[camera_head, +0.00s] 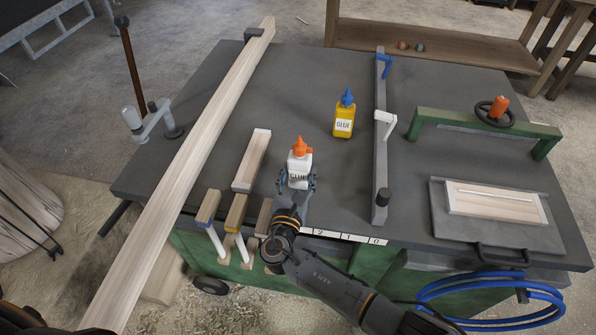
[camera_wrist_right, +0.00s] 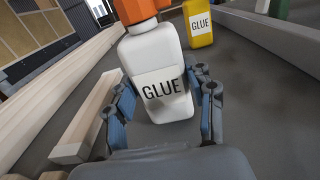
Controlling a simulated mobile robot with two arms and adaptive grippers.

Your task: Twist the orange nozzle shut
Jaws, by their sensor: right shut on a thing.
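A white glue bottle (camera_head: 299,168) with an orange nozzle (camera_head: 300,145) stands upright on the grey worktable. My right gripper (camera_head: 297,183) is shut on the bottle's body, below the nozzle. In the right wrist view the bottle (camera_wrist_right: 160,68) sits between the two fingers (camera_wrist_right: 160,100), and its GLUE label faces the camera. The orange nozzle (camera_wrist_right: 140,10) is cut off at the top of that view, so whether it is open cannot be told. My left gripper is in neither view.
A yellow glue bottle (camera_head: 344,116) with a blue nozzle stands behind and to the right. A short wood block (camera_head: 252,160) lies left of the white bottle, and a long plank (camera_head: 185,165) crosses the left side. A grey clamp bar (camera_head: 381,150) lies to the right.

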